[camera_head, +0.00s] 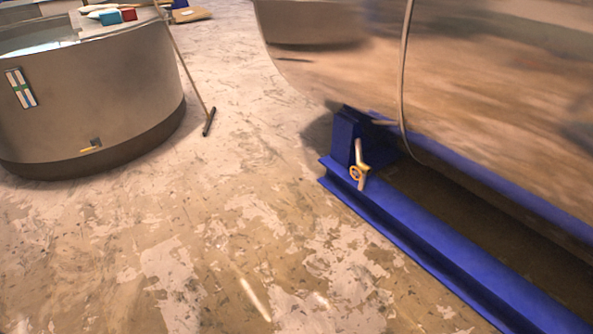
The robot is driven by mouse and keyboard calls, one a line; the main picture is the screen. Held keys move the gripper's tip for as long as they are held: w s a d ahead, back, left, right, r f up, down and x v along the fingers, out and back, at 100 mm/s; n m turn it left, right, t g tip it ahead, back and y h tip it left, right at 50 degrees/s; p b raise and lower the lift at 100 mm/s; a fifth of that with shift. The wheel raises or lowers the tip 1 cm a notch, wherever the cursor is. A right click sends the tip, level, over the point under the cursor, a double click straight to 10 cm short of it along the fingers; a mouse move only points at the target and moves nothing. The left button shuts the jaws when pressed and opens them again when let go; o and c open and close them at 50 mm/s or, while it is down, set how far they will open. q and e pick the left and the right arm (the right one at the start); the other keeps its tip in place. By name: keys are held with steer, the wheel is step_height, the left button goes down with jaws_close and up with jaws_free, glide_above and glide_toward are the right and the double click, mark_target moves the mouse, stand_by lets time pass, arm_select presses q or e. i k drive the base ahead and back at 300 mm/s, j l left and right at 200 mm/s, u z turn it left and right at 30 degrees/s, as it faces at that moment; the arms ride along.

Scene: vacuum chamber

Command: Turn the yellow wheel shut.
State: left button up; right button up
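Neither of my grippers shows in the head view.
A large shiny metal vessel (480,110) rests on the blue frame (440,253) at the right. A round grey tank (100,95) stands at the upper left, with a thin pole (185,68) beside it. The worn floor (200,240) between is clear.

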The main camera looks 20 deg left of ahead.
mark_target(357, 172)
steer(key=u, duration=0.15)
steer(key=i+j+z, duration=0.1)
steer(key=i, duration=0.3)
steer(key=i+j+z, duration=0.15)
steer(key=i, duration=0.25)
steer(key=i+j+z, duration=0.1)
steer(key=i, duration=0.25)
